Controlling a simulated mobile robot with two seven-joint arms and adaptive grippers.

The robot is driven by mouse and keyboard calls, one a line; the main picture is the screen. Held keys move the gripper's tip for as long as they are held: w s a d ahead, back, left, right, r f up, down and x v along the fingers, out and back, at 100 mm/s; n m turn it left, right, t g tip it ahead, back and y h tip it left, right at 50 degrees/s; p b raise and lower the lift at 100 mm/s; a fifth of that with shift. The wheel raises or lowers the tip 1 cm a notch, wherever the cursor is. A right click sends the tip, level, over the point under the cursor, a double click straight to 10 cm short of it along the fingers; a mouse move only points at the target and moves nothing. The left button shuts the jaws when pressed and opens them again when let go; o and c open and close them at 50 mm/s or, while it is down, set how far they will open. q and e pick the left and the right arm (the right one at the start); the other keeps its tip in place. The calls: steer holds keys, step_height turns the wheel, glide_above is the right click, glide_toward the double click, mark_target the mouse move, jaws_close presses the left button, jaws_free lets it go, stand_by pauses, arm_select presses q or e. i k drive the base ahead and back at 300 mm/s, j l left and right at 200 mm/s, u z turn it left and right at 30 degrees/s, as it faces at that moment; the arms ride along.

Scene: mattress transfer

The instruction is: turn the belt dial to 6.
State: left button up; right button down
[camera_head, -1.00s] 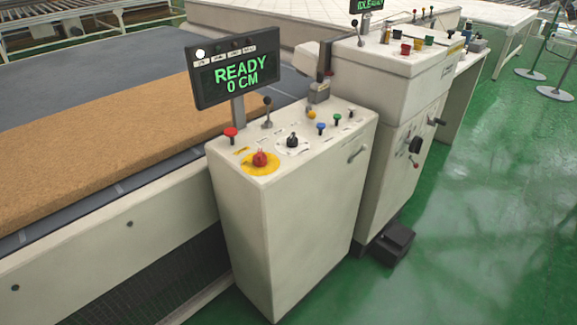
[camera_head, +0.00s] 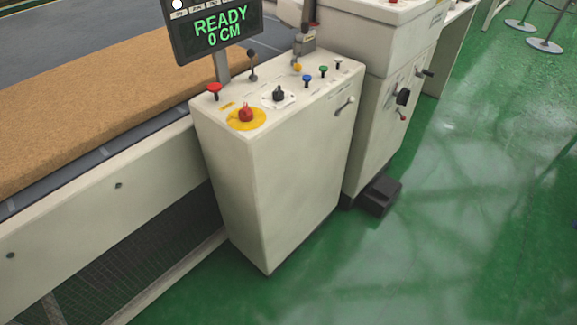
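A white control cabinet (camera_head: 270,180) stands beside the conveyor, with its controls on the sloped top. A black dial knob (camera_head: 279,94) on a round white plate sits in the middle of that top and looks like the belt dial; its numbers are too small to read. A red emergency knob on a yellow disc (camera_head: 246,115) is to its left and nearer. A display (camera_head: 217,27) above the cabinet reads "READY 0 CM" in green. Neither gripper shows in the head view.
A red button (camera_head: 214,91), a lever (camera_head: 252,65), a yellow knob (camera_head: 297,67), a blue button (camera_head: 307,80) and a green button (camera_head: 323,71) surround the dial. A second cabinet (camera_head: 385,100) stands behind, with a black pedal (camera_head: 380,196) on the floor. The green floor (camera_head: 460,220) at right is clear.

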mark_target(278, 95)
steer(key=i+j+z, duration=0.15)
steer(key=z, duration=0.2)
steer(key=i+j+z, duration=0.1)
steer(key=j+z, duration=0.15)
steer(key=z, duration=0.15)
steer(key=j+z, duration=0.35)
steer(key=i+l, duration=0.05)
